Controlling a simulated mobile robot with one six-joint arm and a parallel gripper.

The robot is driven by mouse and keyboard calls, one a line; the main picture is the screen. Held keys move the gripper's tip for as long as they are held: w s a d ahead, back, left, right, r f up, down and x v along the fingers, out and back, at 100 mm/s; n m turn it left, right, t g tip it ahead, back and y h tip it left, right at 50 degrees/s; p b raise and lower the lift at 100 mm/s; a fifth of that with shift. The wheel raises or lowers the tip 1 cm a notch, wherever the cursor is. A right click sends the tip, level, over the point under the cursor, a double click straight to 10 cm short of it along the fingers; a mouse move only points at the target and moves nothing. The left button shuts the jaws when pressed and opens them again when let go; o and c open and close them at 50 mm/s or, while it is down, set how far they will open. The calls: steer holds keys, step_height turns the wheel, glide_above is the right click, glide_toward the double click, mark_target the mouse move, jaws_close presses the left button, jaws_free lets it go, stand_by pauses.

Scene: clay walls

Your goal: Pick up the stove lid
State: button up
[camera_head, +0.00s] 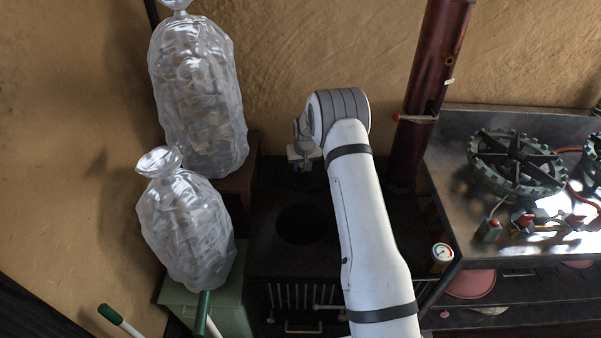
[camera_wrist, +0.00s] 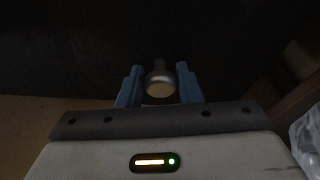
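In the wrist view a round knob (camera_wrist: 160,86) with a pale end and a metallic band sits between the two blue fingers of my gripper (camera_wrist: 160,82). It looks like the stove lid's handle. A dark gap shows on each side, so the fingers are open and not touching it. The lid's plate is not distinguishable against the dark background. In the head view my gripper (camera_head: 304,152) is partly hidden behind my wrist, over the back of the dark stove (camera_head: 270,258). A dark round opening or disc (camera_head: 302,224) lies on the stove top.
Two filled clear plastic bags (camera_head: 198,100) (camera_head: 187,230) stand left of the stove, the nearer on a green box (camera_head: 220,312). A dark red pipe (camera_head: 428,90) rises behind at the right. A metal table (camera_head: 462,205) with a burner (camera_head: 515,163) stands right.

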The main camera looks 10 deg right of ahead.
jaws_close()
steer(key=shift+r, duration=0.1)
stand_by(0.3)
